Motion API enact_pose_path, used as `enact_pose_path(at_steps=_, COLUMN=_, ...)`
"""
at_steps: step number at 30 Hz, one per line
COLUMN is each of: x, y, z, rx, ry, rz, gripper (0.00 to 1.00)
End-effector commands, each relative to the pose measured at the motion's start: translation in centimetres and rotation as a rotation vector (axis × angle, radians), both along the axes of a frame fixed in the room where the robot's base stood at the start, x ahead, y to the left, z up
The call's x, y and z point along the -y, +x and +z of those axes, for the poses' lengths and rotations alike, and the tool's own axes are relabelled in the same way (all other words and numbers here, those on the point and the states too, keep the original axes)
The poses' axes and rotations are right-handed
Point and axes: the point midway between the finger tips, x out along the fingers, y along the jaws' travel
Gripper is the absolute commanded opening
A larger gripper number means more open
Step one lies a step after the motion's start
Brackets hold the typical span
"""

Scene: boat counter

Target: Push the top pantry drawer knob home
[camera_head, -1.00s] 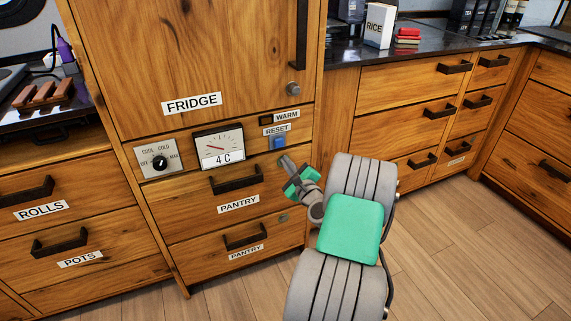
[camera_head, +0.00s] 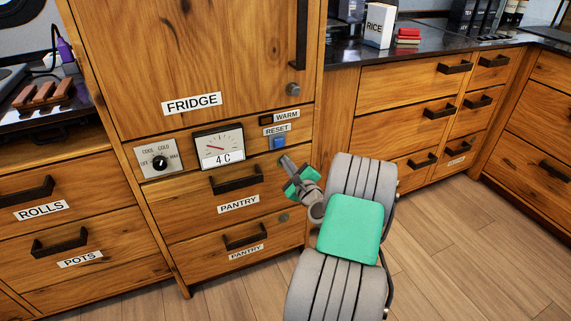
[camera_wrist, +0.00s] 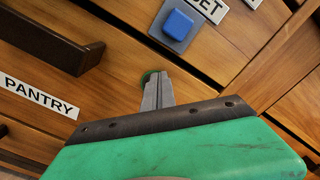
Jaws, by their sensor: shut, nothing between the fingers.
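The top pantry drawer (camera_head: 190,205) has a dark bar handle (camera_head: 236,179) and a PANTRY label (camera_head: 239,204). My gripper (camera_head: 284,160) is shut and empty, its fingertips at the upper right of this drawer front, just below the blue button. In the wrist view, the top drawer knob (camera_wrist: 147,75) shows as a small greenish rim behind the fingertips (camera_wrist: 154,82). The fingers cover most of it. They look to be at or against it; I cannot tell whether they touch, or how far the knob stands out.
The blue RESET button (camera_head: 278,142) sits close above my fingertips. The lower pantry drawer (camera_head: 190,260) has its own round knob (camera_head: 283,217). The fridge door knob (camera_head: 293,89) is higher up. Open wooden floor (camera_head: 455,250) lies to the right.

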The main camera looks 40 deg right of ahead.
Motion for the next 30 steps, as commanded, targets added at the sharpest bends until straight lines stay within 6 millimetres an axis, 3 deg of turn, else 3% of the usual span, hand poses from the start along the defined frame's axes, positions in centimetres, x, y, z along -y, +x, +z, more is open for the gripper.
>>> enact_pose_path(at_steps=5, x=-0.1, y=-0.1, z=0.1, rx=0.002, ry=-0.001, rz=0.002, gripper=0.00)
enact_pose_path(at_steps=30, x=-1.3, y=-4.9, z=0.0, rx=0.000, ry=0.001, rz=-0.001, gripper=0.00)
